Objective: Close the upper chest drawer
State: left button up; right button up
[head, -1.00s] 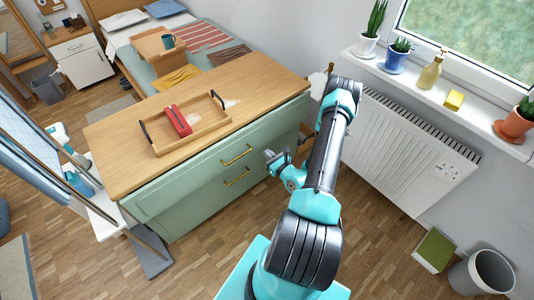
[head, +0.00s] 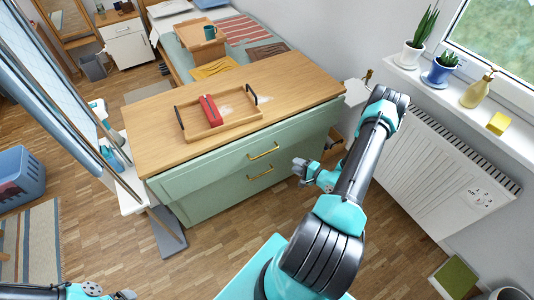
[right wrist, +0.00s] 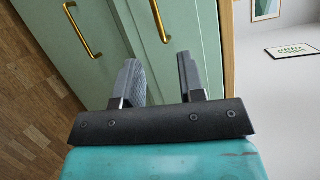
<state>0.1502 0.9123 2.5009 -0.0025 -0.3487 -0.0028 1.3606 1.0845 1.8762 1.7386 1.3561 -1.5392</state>
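The green chest (head: 200,205) has a wooden top. Its upper drawer (head: 215,172) carries a brass handle (head: 263,151), which also shows in the right wrist view (right wrist: 160,20). The drawer front looks flush or nearly so; I cannot tell how far it stands out. A lower brass handle (head: 260,172) is beneath it. My right gripper (head: 299,167) is in front of the chest, right of the handles, apart from them. In the right wrist view its fingers (right wrist: 162,80) are spread with nothing between. My left gripper (head: 124,294) is at the bottom left edge, too small to read.
A wooden tray (head: 238,128) with a red object (head: 210,109) stands on the chest top. A white radiator (head: 440,170) is along the right wall. The floor before the chest is clear.

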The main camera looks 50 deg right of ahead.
aim_at(267, 153)
jog(key=shift+s+f+n, duration=0.2)
jog(key=shift+f+n, duration=0.05)
jog(key=shift+n, duration=0.65)
jog(key=w+f, duration=0.1)
jog(key=w, duration=0.4)
jog(key=w+a+f, duration=0.1)
jog(key=w, duration=0.5)
jog(key=w+f, duration=0.1)
jog(key=w, duration=0.5)
jog(key=shift+a+f, duration=0.1)
jog(key=shift+a, duration=0.25)
jog(key=shift+c, duration=0.5)
grip_shut()
